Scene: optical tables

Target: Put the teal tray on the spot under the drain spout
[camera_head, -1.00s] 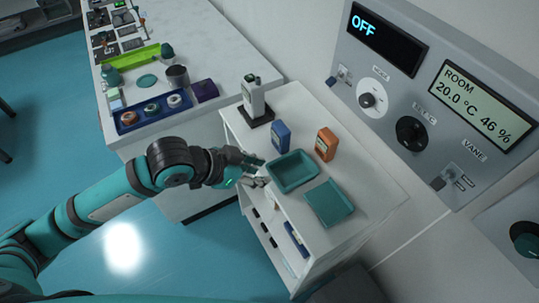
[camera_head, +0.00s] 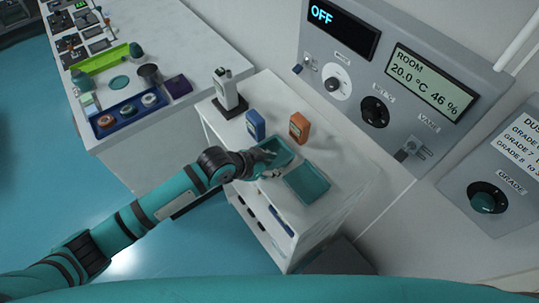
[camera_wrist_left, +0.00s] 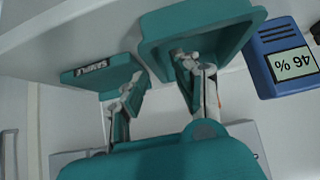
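A deep teal tray (camera_head: 283,147) sits on the white cart, partly hidden behind my left gripper (camera_head: 268,166). A flatter teal tray-like piece (camera_head: 308,184) lies beside it, nearer the front right. In the left wrist view, the deep tray (camera_wrist_left: 220,22) is at the top, and a teal piece marked SAMPLE (camera_wrist_left: 90,77) is to its left. My left gripper (camera_wrist_left: 158,72) is open there: one finger overlaps the deep tray's inside, the other is outside near the SAMPLE piece. The tray's near wall appears between the fingers; contact is unclear. No drain spout is recognisable. My right gripper is out of view.
A blue device (camera_head: 255,124), an orange device (camera_head: 299,127) and a black-and-white instrument (camera_head: 227,90) stand behind the trays on the cart (camera_head: 345,178). A control panel (camera_head: 400,75) rises at the right. A bench with a blue rack (camera_head: 128,113) is at the left.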

